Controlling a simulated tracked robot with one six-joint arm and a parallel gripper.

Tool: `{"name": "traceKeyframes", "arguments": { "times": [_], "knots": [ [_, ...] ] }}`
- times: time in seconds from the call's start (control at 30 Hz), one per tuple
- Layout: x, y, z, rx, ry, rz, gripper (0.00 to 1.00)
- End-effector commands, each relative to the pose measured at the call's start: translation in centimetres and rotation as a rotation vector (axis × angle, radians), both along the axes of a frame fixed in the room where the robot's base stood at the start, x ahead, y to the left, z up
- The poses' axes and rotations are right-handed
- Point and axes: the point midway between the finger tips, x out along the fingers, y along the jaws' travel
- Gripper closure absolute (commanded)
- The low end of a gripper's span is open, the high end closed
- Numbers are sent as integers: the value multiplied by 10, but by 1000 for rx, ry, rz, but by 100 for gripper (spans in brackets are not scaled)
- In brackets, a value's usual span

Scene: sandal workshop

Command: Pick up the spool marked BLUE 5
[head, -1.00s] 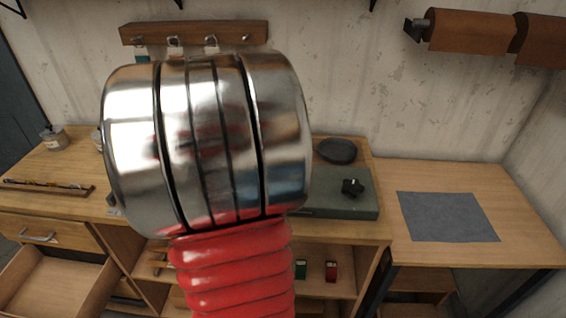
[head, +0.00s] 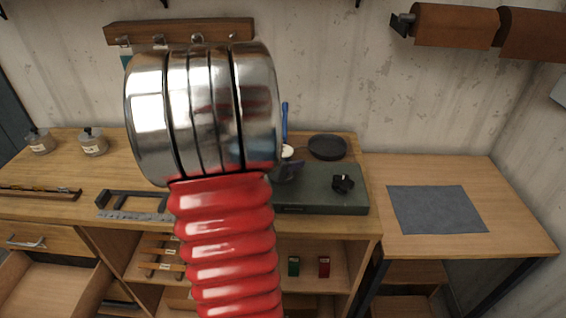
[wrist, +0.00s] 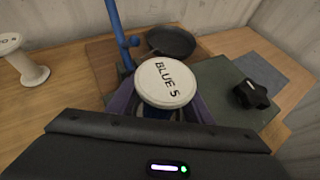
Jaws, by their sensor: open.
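The spool marked BLUE 5 (wrist: 168,80) shows in the wrist view, its white top facing the camera and some blue below the rim. My gripper (wrist: 162,104) is open, with a dark purple finger on each side of the spool. Whether the fingers touch it I cannot tell. In the head view the spool's white top (head: 287,152) shows just right of my arm, beside the dark gripper (head: 288,171); the rest is hidden behind my arm.
A blue upright rod (wrist: 118,35) stands close behind the spool. A dark round dish (wrist: 171,42) and a black knob (wrist: 251,94) on the green board (head: 318,199) are to the right. Another white spool (wrist: 27,66) stands at left. A grey mat (head: 437,209) lies on the right table.

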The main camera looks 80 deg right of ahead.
Motion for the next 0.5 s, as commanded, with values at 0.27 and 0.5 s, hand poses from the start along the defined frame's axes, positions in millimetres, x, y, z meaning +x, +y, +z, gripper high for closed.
{"name": "traceKeyframes", "arguments": {
  "times": [0.27,0.5],
  "knots": [
    [-2,-6,-3,0,-1,0,54],
    [-2,-6,-3,0,-1,0,54]
  ]
}}
